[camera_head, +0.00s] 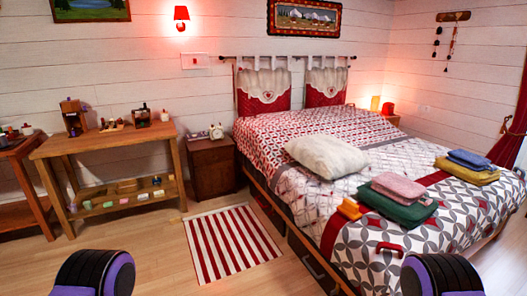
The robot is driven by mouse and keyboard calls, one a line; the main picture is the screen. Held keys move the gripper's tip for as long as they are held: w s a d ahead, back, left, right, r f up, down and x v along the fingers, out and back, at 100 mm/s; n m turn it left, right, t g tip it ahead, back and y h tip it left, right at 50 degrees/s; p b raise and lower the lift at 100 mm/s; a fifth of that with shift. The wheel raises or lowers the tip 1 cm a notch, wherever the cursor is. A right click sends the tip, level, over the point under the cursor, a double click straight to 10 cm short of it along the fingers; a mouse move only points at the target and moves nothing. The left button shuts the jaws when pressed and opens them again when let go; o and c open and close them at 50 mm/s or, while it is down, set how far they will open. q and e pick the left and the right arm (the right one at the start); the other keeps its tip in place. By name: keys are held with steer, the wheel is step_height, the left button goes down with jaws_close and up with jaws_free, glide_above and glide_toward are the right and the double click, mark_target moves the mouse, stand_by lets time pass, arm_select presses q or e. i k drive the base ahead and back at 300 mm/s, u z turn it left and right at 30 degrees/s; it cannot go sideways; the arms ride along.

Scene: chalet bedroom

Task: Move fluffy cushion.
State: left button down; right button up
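The fluffy cushion (326,157) is white and lies on the patterned bed (350,190), left of the bed's middle. Nothing covers it. Dark and purple parts of my own arms show at the bottom edge, one left of centre and one at the right. Neither of my grippers is in view, and nothing of mine touches the cushion.
Folded green and pink towels (400,191) lie right of the cushion, with folded yellow and blue ones (466,168) farther right. A small orange item (350,209) lies near the bed's edge. A striped rug (231,243), nightstand (211,168) and wooden table (110,142) stand left. Floor in front is clear.

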mark_target(328, 157)
steer(key=u, duration=0.5)
steer(key=i, duration=2.55)
steer(key=z, duration=1.45)
steer(key=i, duration=1)
steer(key=z, duration=1.05)
